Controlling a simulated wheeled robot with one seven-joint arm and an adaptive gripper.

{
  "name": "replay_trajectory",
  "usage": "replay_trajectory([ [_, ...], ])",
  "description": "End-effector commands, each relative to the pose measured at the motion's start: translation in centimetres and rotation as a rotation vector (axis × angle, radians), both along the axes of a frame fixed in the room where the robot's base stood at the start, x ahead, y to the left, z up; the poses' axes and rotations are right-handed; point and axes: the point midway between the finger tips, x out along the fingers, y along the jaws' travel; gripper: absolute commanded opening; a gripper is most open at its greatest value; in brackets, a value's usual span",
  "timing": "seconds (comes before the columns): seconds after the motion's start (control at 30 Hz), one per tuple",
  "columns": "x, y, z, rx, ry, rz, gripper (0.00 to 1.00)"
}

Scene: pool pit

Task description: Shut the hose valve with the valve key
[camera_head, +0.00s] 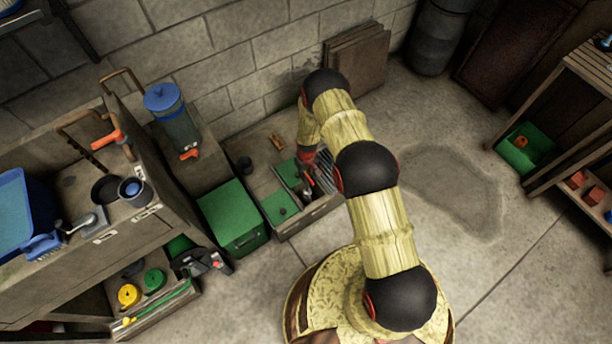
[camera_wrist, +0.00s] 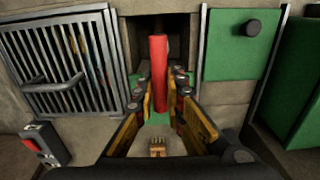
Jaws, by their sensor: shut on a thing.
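My gripper (camera_wrist: 160,92) is shut on an upright red bar (camera_wrist: 158,60), which appears to be the valve key. In the wrist view the bar stands between the fingers, in front of a dark opening (camera_wrist: 139,55) between a grille and a green panel. Its lower end is hidden, and I cannot tell whether it touches a valve. In the head view my gripper (camera_head: 308,182) is down at the low pit box (camera_head: 312,216) by the wall. No hose valve can be clearly made out.
A metal grille (camera_wrist: 60,65) and a knobbed green panel (camera_wrist: 240,60) flank the opening. A small brass-coloured piece (camera_wrist: 157,148) lies near the fingers. A green chest (camera_head: 232,215) and a cluttered cabinet (camera_head: 85,250) stand left of the pit. The floor (camera_head: 490,240) to the right is clear.

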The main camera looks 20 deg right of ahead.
Motion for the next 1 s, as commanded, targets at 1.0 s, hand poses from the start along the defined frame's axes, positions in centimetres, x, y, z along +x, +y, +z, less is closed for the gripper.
replay_trajectory([
  [1.0, 0.0, 0.0, -1.0, 0.000, 0.000, 0.000, 0.00],
])
